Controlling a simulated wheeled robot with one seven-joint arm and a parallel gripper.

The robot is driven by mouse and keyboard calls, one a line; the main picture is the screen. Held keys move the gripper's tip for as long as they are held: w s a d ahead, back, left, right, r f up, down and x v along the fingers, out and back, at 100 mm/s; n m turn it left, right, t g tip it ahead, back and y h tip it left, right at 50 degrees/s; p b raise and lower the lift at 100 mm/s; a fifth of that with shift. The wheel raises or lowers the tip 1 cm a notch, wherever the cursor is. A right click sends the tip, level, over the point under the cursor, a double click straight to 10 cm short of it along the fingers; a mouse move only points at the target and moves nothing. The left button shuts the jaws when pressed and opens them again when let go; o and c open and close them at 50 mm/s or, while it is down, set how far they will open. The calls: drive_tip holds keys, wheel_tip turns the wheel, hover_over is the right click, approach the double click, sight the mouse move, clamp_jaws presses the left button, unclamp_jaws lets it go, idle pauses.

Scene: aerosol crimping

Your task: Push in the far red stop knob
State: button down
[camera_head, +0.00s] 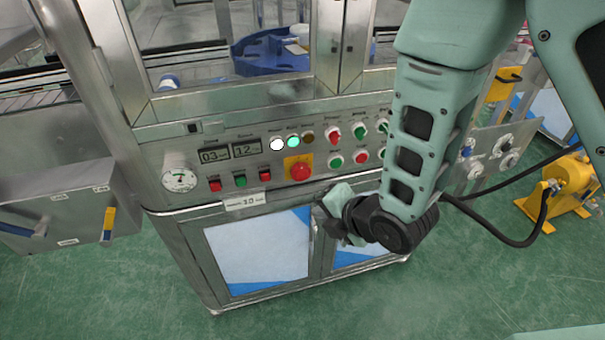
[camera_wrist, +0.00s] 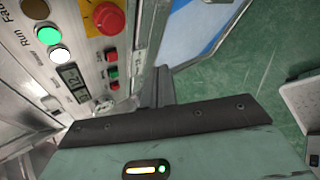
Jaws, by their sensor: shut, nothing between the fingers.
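The large red stop knob (camera_head: 299,171) sits on a yellow plate on the machine's front panel, below the row of indicator lamps. My arm hides part of the panel's right side. I cannot tell whether the knob is pushed in.
Small red and green buttons (camera_head: 240,181), two displays (camera_head: 228,152) and a gauge (camera_head: 180,180) lie left of the knob. Several coloured knobs (camera_head: 334,135) sit to its right. A white label (camera_head: 246,200) juts below the panel. A grey box (camera_head: 60,210) stands left.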

drive_tip(key=p, duration=0.1)
approach(300, 180)
drive_tip(key=shift+s+f+x, duration=0.15)
drive_tip(key=shift+x, duration=0.7)
drive_tip(key=shift+s+f+x, duration=0.1)
drive_tip(key=shift+s+x, duration=0.05)
drive_tip(key=shift+x, duration=0.7)
drive_tip(key=shift+s+f+x, duration=0.15)
drive_tip(key=shift+x, duration=0.7)
drive_tip(key=shift+w+a, duration=0.15)
drive_tip(key=shift+w, duration=0.25)
drive_tip(key=shift+w+a, duration=0.1)
drive_tip(key=shift+w, duration=0.3)
idle(0.4)
drive_tip(key=shift+s, duration=0.1)
drive_tip(key=shift+s+d+b, duration=0.25)
drive_tip(key=shift+s+b, duration=0.1)
drive_tip(key=shift+s, duration=0.35)
drive_tip(key=shift+s, duration=0.1)
drive_tip(key=s, duration=0.2)
drive_tip(key=s+d+b, duration=0.1)
drive_tip(key=s, duration=0.1)
drive_tip(key=shift+s+d, duration=0.2)
drive_tip(key=shift+s, duration=0.1)
